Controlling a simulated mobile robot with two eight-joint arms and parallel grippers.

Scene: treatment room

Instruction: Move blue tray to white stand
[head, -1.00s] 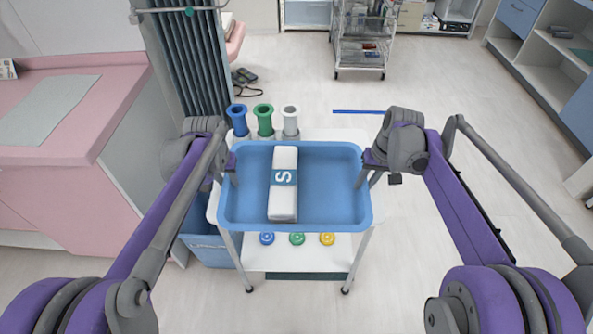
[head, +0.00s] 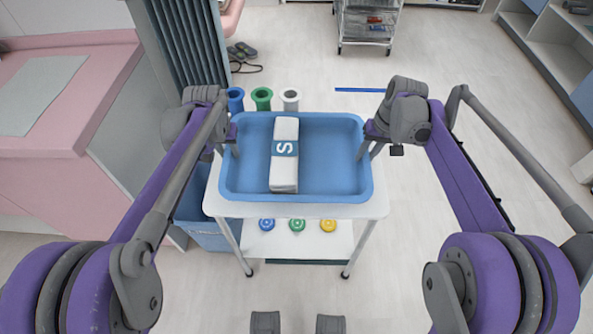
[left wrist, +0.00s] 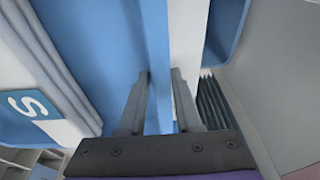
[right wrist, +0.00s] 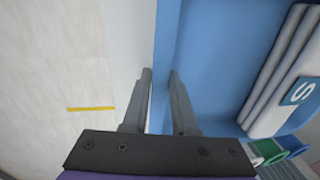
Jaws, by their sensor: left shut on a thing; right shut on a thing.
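The blue tray (head: 330,165) is over the top of the white stand (head: 300,211), and the stand's front edge shows below it. I cannot tell whether the tray touches the top. A white folded pack (head: 285,182) with a blue "S" label lies in the tray, left of its middle. My left gripper (head: 233,150) is shut on the tray's left wall, also seen in the left wrist view (left wrist: 160,78). My right gripper (head: 366,152) is shut on the tray's right wall, also seen in the right wrist view (right wrist: 158,78).
Blue, green (head: 262,99) and white cups stand behind the tray. Blue, green and yellow (head: 328,225) round items are on the lower shelf. A blue bin (head: 205,236) stands left of the stand, near the pink counter (head: 70,110). Floor to the right is clear.

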